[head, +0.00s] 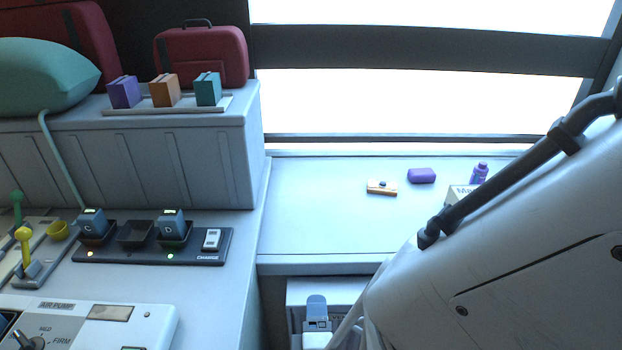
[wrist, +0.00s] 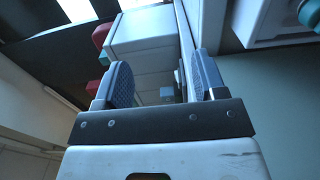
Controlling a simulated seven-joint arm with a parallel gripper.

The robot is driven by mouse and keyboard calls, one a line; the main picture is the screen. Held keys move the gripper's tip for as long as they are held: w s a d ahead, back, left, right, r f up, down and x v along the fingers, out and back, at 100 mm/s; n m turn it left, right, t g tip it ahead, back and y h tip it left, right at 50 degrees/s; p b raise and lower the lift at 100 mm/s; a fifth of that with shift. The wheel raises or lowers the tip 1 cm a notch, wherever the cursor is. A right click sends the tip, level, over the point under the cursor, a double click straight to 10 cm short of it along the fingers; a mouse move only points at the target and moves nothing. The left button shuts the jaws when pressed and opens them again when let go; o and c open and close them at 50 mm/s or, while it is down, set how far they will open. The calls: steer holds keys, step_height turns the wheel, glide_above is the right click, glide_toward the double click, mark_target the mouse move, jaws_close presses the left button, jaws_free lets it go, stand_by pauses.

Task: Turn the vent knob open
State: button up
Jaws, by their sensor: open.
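No knob labelled as a vent can be made out. In the head view a dark knob (head: 24,342) sits on the white air pump panel (head: 150,322) at the bottom left, partly cut off, beside the words MED and FIRM. In the wrist view a teal rounded part (wrist: 310,12) shows at the top right edge on a white unit; I cannot tell what it is. My gripper (wrist: 162,78) is open in the wrist view, its two blue-grey fingers apart with nothing between them. It is away from the air pump panel.
Yellow (head: 23,235) and green levers stand at the left. A purple block (head: 422,176), an orange box (head: 382,188) and a purple bottle (head: 479,173) rest on the ledge under the window. The ledge's left part is clear.

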step_height(320, 180, down, 20)
steer(key=shift+r, duration=0.25)
steer(key=shift+w, duration=0.15)
stand_by(0.4)
steer(key=shift+w, duration=3.75)
steer(key=shift+c, duration=0.3)
steer(key=c, duration=0.8)
steer(key=shift+c, duration=0.2)
